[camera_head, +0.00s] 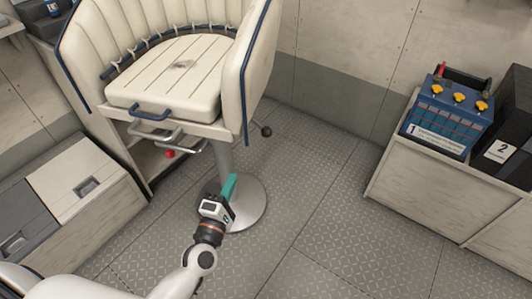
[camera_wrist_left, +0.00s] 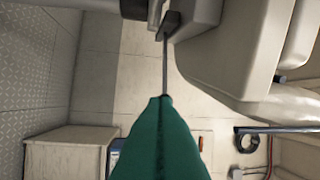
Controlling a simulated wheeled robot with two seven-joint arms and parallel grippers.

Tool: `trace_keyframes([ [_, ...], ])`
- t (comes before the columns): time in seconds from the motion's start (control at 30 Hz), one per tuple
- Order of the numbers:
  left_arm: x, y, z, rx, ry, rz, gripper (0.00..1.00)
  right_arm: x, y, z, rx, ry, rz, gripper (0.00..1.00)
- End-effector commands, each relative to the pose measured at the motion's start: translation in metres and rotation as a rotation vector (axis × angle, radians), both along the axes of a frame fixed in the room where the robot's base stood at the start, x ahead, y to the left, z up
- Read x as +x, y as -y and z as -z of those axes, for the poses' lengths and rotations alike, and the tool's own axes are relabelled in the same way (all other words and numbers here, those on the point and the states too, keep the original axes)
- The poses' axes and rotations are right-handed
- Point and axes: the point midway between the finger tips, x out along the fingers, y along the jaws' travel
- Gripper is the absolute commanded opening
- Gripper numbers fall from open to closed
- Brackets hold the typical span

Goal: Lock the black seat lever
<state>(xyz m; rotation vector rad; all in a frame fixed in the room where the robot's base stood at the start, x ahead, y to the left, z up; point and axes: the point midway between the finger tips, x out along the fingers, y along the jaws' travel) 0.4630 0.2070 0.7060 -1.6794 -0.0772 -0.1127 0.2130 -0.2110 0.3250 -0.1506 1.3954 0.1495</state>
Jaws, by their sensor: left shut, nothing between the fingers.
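The boat seat (camera_head: 175,75) has a cream cushion and a blue-trimmed backrest, and stands on a grey pedestal. The black seat lever (camera_head: 266,131) shows as a dark round knob on a short rod at the seat's lower right. In the left wrist view, a thin rod (camera_wrist_left: 166,70) runs from a dark bracket (camera_wrist_left: 171,22) under the seat toward my fingertips; its near end is hidden behind them. My left gripper (camera_head: 229,187) has teal fingers, shut and empty, in front of the pedestal and below and left of the knob. It fills the lower middle of the wrist view (camera_wrist_left: 163,105). Contact with the lever cannot be told.
A red knob (camera_head: 169,154) is under the seat's left side. The round pedestal base (camera_head: 252,207) is on the grey tread-plate floor. A low white locker (camera_head: 85,190) stands left. The floor between is clear.

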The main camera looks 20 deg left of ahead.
Motion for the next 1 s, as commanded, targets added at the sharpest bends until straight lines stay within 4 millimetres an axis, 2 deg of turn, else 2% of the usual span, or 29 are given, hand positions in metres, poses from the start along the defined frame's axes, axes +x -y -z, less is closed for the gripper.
trace_keyframes([
  [0.1,0.0,-0.001,-0.007,-0.031,0.018,-0.003,0.0,0.001,0.0,0.0,0.0,0.001,0.0,0.0],
  [0.37,0.0,-0.001,-0.007,-0.029,0.017,-0.003,0.0,0.001,0.0,0.0,0.0,0.001,0.0,0.0],
  [0.53,0.01,-0.001,-0.009,-0.027,0.018,-0.003,0.0,-0.001,0.0,0.001,0.0,-0.001,0.0,0.0],
  [0.67,0.031,-0.001,-0.013,-0.027,0.02,-0.003,0.0,-0.005,0.001,0.004,-0.001,-0.006,-0.001,0.0],
  [1.0,0.102,0.0,-0.022,-0.027,0.019,-0.003,0.0,-0.014,0.003,0.011,-0.002,-0.009,-0.003,0.0],
])
